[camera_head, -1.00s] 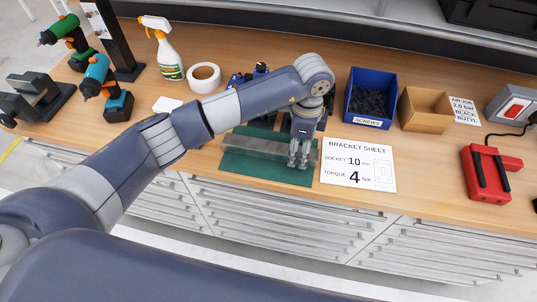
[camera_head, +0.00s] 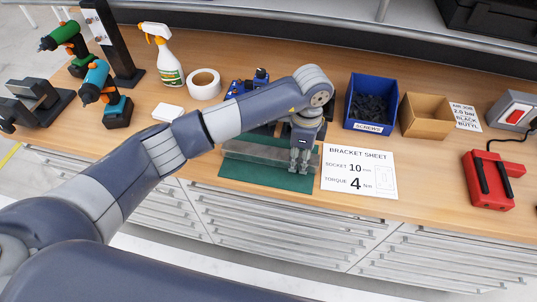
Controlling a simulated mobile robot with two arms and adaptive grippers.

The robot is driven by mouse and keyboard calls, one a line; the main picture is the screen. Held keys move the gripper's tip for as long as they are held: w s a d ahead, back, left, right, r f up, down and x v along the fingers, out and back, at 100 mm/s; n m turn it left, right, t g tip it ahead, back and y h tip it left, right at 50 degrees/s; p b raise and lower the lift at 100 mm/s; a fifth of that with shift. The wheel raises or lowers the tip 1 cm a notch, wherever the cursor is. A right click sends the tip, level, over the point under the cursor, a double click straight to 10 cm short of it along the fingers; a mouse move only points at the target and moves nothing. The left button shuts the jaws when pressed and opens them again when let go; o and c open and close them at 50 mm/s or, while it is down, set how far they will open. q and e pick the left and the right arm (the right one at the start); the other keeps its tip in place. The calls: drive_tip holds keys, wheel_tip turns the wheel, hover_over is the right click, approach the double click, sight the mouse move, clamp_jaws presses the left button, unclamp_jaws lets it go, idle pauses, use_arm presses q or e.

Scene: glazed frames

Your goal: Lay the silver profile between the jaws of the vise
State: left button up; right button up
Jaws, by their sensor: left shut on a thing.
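The silver profile (camera_head: 255,152) is a long grey bar lying left to right over the green mat (camera_head: 250,175). My left gripper (camera_head: 300,168) points down at its right end, with its fingers shut on it. I cannot tell whether the bar touches the mat or hangs just above it. What looks like the vise (camera_head: 38,98) is a dark grey block with two upright jaws and a gap between them, at the far left of the bench. The gap looks empty. My right gripper is not in view.
Near the vise stand a teal drill (camera_head: 103,92), a green drill (camera_head: 68,45) and a dark post (camera_head: 110,40). My arm partly hides a blue object (camera_head: 240,86).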

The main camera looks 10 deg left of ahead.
use_arm(q)
drive_tip(key=shift+r+p, duration=2.5)
drive_tip(key=shift+r, duration=1.2)
drive_tip(key=shift+f, duration=0.15)
